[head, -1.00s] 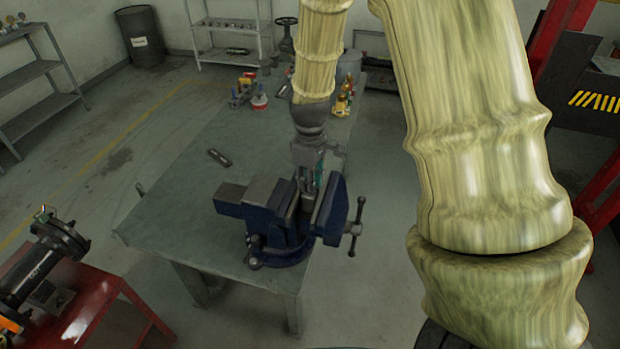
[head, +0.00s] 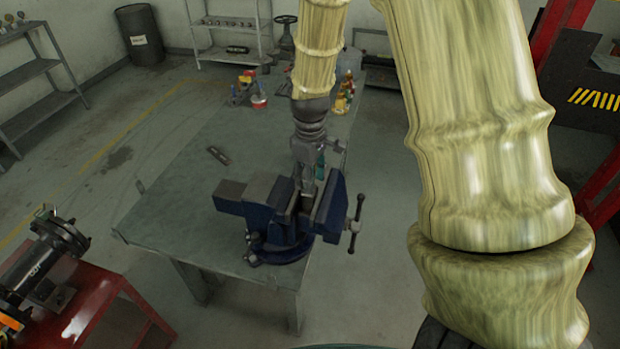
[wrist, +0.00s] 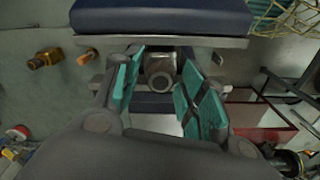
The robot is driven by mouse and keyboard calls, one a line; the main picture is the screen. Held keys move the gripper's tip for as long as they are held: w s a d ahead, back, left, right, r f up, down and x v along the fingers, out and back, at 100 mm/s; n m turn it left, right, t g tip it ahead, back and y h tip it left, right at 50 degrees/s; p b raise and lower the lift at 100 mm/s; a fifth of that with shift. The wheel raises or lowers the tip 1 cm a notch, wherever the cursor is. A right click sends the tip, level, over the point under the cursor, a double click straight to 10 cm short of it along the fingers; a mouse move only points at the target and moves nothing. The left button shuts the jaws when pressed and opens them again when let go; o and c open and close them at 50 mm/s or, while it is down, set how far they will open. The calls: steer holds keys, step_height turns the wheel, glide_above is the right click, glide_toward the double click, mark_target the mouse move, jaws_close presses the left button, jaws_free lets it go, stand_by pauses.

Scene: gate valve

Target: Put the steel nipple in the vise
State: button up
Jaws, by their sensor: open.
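The blue vise (head: 232,196) is bolted near the front edge of the workbench, its jaws parted. The steel nipple (head: 308,187) is a short grey cylinder standing in the gap between the jaws. My gripper (head: 314,168) is above the vise, pointing down. In the wrist view its teal-padded fingers (wrist: 158,88) are open on either side of the nipple, with gaps visible. Whether the jaws touch the nipple is not clear.
The vise handle (head: 355,225) sticks out to the right. A red stand (head: 100,305) with a valve (head: 45,262) is at lower left.

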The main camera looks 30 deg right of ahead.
step_height(320, 180, up, 12)
steer(key=b, duration=0.4)
steer(key=shift+f, duration=0.15)
steer(key=shift+d, duration=0.1)
stand_by(0.4)
